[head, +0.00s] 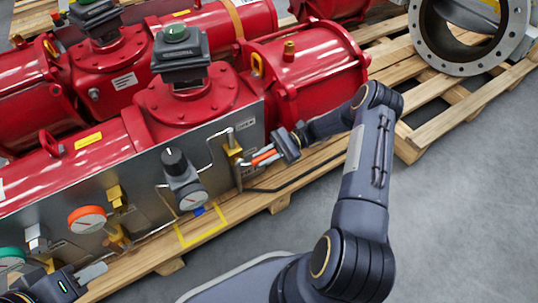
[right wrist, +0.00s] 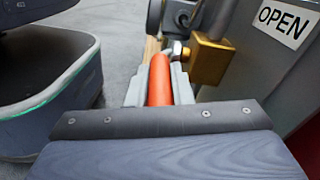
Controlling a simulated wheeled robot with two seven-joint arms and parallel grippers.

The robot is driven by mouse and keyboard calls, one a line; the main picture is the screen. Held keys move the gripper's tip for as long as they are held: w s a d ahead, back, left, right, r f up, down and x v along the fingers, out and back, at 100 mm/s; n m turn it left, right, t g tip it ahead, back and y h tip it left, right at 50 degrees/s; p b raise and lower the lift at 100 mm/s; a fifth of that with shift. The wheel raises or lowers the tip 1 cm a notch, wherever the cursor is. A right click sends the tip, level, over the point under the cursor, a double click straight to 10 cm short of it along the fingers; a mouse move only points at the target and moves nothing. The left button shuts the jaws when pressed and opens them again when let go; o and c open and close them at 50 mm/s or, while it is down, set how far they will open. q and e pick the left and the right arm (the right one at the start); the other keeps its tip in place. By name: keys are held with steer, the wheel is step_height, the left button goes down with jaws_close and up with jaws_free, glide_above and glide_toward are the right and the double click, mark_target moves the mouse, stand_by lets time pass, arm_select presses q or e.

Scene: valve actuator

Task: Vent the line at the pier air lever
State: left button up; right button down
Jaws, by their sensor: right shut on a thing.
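An orange lever (head: 262,155) sticks out from a brass valve (head: 233,154) at the right end of the grey panel. My right gripper (head: 267,158) is shut on the lever. In the right wrist view the orange lever (right wrist: 160,80) lies between the two grey fingers, with the brass valve body (right wrist: 210,60) just beyond them. A plate reading OPEN (right wrist: 283,22) is on the panel beside the valve. My left gripper (head: 88,274) is at the lower left of the head view, in front of the panel and apart from the lever; its finger gap cannot be made out.
Along the panel (head: 150,160) are a black-knobbed regulator with a gauge (head: 192,198), an orange-rimmed gauge (head: 87,220) and a green-rimmed gauge (head: 12,258). Red actuators (head: 190,100) stand behind on a wooden pallet (head: 280,203). Grey floor (head: 460,220) is clear to the right.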

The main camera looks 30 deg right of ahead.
mark_target(264, 158)
stand_by(0.4)
steer(key=c, duration=1.3)
jaws_free()
steer(key=r, duration=0.1)
steer(key=r+p, duration=0.1)
steer(key=r, duration=0.1)
steer(key=r+p, duration=0.1)
steer(key=shift+s+a+r, duration=0.2)
steer(key=shift+s+r, duration=0.1)
steer(key=shift+s, duration=0.05)
steer(key=s+a+r+p, duration=0.6)
steer(key=s+r, duration=0.2)
steer(key=s, duration=0.3)
steer(key=shift+s+r, duration=0.15)
steer(key=shift+s, duration=0.25)
